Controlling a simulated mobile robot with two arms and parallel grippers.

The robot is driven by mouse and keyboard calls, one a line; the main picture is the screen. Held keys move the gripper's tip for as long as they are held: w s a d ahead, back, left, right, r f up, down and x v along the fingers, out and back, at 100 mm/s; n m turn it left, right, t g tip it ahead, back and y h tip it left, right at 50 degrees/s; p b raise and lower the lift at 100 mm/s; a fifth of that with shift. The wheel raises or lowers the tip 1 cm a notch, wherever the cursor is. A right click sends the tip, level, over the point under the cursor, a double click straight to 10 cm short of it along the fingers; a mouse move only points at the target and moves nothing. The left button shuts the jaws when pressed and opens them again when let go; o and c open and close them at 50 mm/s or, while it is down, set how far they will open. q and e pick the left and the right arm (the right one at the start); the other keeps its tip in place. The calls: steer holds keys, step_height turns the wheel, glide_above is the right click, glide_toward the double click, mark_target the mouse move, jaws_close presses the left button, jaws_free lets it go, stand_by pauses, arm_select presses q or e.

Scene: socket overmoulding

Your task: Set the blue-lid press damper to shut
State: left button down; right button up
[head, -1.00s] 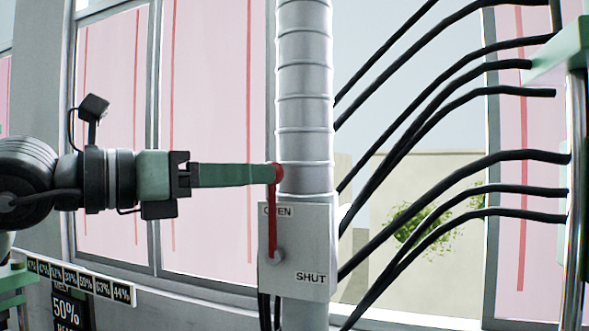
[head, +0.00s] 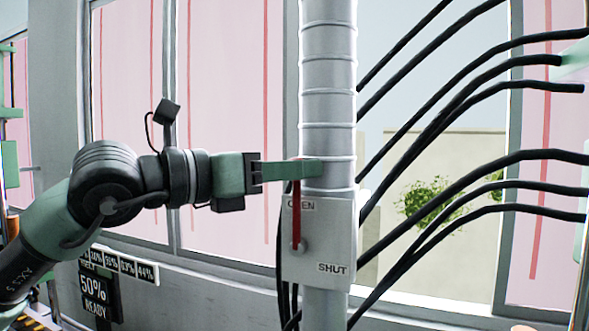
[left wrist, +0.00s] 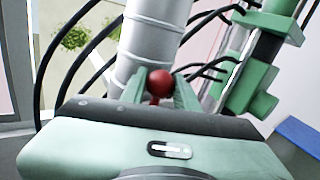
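The damper is a red lever (head: 297,215) on a pale box (head: 316,268) on the silver duct. The lever stands upright, its top end at the OPEN label (head: 302,205). The SHUT label (head: 332,267) is at the box's lower right. My left gripper (head: 312,168) comes in level from the left, its green fingers across the lever's top. In the left wrist view the red ball knob (left wrist: 160,82) sits between the fingers, with little or no gap seen. Whether they grip it is unclear.
The silver duct (head: 328,90) rises right behind the lever. Several black cables (head: 440,190) curve away to its right. Windows with pink panes (head: 230,130) stand behind. A 50% READY sign (head: 94,300) is at the lower left.

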steer(key=shift+s+a, duration=0.2)
steer(key=shift+s, duration=0.05)
steer(key=shift+w+d, duration=0.15)
steer(key=shift+d, duration=0.35)
stand_by(0.3)
arm_select(q)
steer(key=shift+d, duration=0.1)
steer(key=d+m, duration=0.1)
steer(key=s+d+m+y+b, duration=0.1)
steer(key=d+m+g+y, duration=0.1)
steer(key=d, duration=0.1)
steer(key=shift+s+f, duration=0.15)
steer(key=shift+f, duration=0.25)
arm_select(e)
steer(key=shift+a+f, duration=0.15)
steer(key=shift+f, duration=0.6)
arm_select(q)
steer(key=c, duration=1.2)
jaws_free()
steer(key=shift+o, duration=0.7)
steer(key=shift+w+d, duration=0.15)
steer(key=shift+w, duration=0.1)
arm_select(e)
steer(key=shift+w, duration=0.1)
